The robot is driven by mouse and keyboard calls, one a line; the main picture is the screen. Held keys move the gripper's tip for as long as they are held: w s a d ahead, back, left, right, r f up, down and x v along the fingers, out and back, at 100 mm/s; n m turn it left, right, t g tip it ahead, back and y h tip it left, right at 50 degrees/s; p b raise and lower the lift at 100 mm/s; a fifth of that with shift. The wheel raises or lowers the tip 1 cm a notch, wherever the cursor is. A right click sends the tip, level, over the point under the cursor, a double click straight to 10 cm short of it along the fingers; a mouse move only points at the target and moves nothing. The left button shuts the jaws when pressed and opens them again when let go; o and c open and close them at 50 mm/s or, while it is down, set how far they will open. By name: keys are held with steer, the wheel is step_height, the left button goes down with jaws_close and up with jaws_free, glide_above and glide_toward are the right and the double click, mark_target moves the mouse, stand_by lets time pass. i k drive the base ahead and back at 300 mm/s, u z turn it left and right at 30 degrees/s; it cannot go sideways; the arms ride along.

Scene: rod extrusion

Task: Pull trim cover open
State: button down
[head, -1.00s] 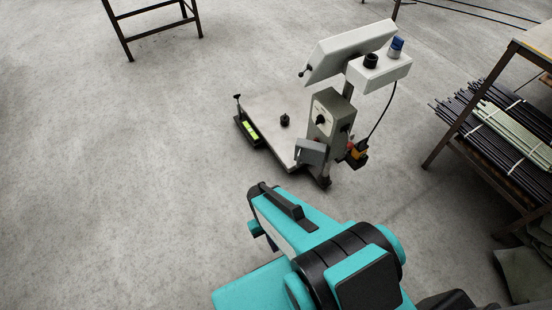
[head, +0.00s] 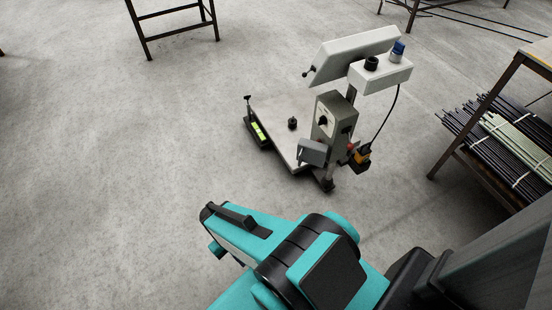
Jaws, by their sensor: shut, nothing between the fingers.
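A floor-standing machine stands right of the middle in the head view. Its grey-green box (head: 333,118) carries a dial and a small grey tilted flap (head: 312,152) low on its left side. Above it is a white slanted panel (head: 350,52) with a black knob at its left edge, beside a white head box (head: 383,76) with a blue knob. I cannot tell which part is the trim cover; the panel and the flap are both tilted. My teal arm is in front at the bottom, apart from the machine. My gripper's fingers do not show.
A low grey platform (head: 280,112) with a green-yellow strip extends left of the box. A rack of dark and pale rods (head: 510,140) stands at the right. A dark metal frame (head: 180,35) is at the back left. The concrete floor at left is clear.

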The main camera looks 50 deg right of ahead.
mark_target(313, 153)
steer(key=u, duration=0.9)
steer(key=k, duration=1.4)
steer(key=z, duration=0.5)
steer(key=i, duration=1.3)
steer(key=u, duration=0.15)
